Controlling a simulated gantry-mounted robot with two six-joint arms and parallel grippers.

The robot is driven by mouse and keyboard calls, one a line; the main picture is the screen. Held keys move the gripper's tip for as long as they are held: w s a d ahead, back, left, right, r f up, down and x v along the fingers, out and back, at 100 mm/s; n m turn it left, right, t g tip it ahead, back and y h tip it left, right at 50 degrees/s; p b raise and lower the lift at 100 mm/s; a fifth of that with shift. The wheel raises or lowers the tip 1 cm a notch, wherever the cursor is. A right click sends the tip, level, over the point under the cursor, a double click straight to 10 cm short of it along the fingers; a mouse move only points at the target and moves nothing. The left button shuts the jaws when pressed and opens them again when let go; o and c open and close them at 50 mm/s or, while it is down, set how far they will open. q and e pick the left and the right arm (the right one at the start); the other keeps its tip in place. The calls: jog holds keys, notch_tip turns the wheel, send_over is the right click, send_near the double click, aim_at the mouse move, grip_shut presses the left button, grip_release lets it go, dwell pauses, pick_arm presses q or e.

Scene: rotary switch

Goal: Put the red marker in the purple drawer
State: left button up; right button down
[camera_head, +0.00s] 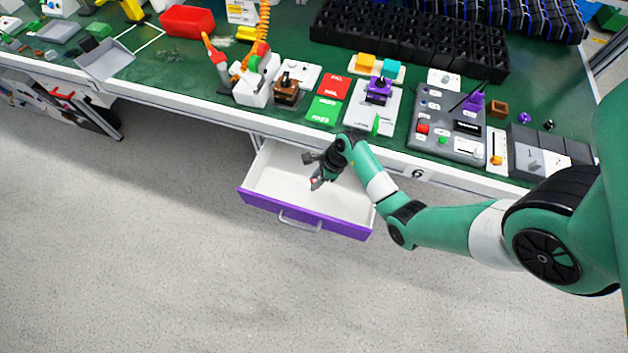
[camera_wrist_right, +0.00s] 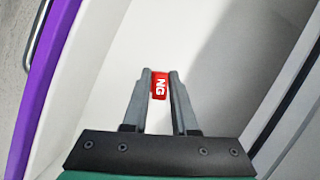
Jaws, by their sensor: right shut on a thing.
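The purple drawer (camera_head: 270,215) is pulled open below the front edge of the table, with a white inside and a grey handle. My right gripper (camera_head: 318,180) is over the open drawer in the head view. In the right wrist view, my right gripper (camera_wrist_right: 160,85) is shut on the red marker (camera_wrist_right: 160,84), a small red block with white "NG" letters, held between the fingertips. The white drawer floor (camera_wrist_right: 185,40) shows behind it, and the purple front (camera_wrist_right: 45,90) runs along the left. How high the marker is above the floor is hard to tell. My left gripper is out of view.
The green table (camera_head: 150,75) holds a red card (camera_head: 335,87), a green card (camera_head: 324,111), a purple rotary switch (camera_head: 378,90), a grey control box (camera_head: 447,122) and a red bin (camera_head: 187,21). The drawer around the gripper looks empty. Open floor lies in front.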

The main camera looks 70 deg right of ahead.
jog(key=f+b, duration=0.3)
jog(key=f, duration=0.1)
jog(key=shift+w+d, duration=0.15)
jog(key=shift+w, duration=0.1)
jog(key=shift+s+r, duration=0.1)
jog(key=shift+r, duration=0.1)
jog(key=shift+f, duration=0.1)
jog(key=c, duration=0.7)
grip_release()
jog(key=p+v, duration=0.7)
jog(key=v, duration=0.5)
